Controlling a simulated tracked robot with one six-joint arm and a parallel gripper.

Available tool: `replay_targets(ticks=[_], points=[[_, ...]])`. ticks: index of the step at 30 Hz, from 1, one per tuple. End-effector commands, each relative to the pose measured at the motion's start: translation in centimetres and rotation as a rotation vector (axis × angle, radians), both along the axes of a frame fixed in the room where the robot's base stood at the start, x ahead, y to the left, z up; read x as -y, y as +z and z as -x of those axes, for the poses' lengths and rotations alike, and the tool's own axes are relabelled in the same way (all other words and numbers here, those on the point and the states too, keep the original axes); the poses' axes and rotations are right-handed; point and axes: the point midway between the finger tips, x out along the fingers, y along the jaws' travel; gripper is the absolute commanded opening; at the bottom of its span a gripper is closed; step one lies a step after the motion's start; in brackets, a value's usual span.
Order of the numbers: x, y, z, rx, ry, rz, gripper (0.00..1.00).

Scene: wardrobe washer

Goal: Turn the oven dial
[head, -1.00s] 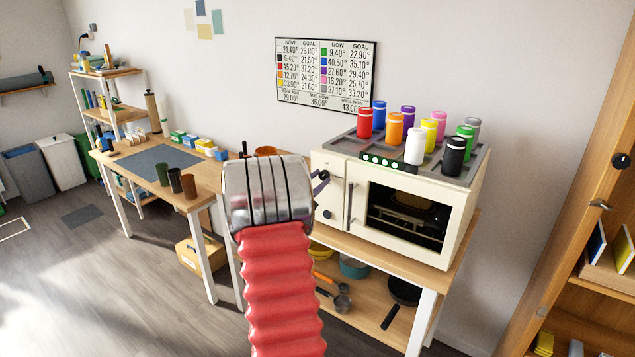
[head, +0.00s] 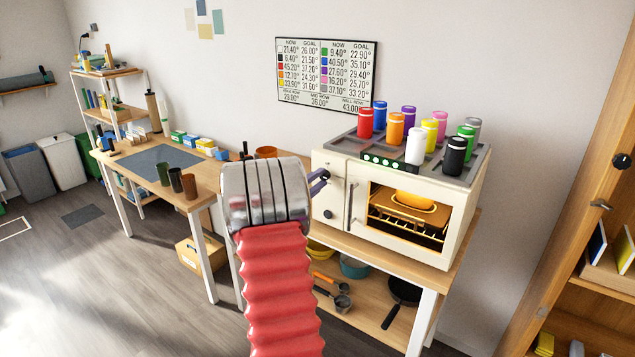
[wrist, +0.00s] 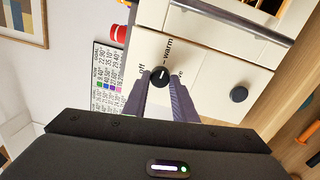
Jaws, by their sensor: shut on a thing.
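The cream oven (head: 458,225) stands on a wooden table, its inside lit orange. A yellow dish (head: 412,197) sits on the rack behind the glass. My gripper (head: 323,178) reaches the upper left of the oven's front. In the wrist view my gripper (wrist: 161,84) is shut on the black oven dial (wrist: 161,75), with one finger on each side. The dial's white mark points roughly toward the printed word "warm"; "off" is printed to its left. A second black knob (wrist: 239,94) is apart from the fingers.
Several coloured cylinders, including a white one (head: 415,146), stand in a grey tray on the oven. A wooden desk (head: 212,184) with cups is at left. Pans, including a black one (head: 404,290), lie on the shelf below. A wooden cabinet (head: 570,210) is at right.

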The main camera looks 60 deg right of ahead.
Motion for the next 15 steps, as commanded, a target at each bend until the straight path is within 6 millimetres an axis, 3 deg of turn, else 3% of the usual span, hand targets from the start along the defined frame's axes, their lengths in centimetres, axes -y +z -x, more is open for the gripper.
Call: replay_targets(ticks=[15], points=[[0.11,-0.12,0.09,0.482,-0.002,0.074,0.02]])
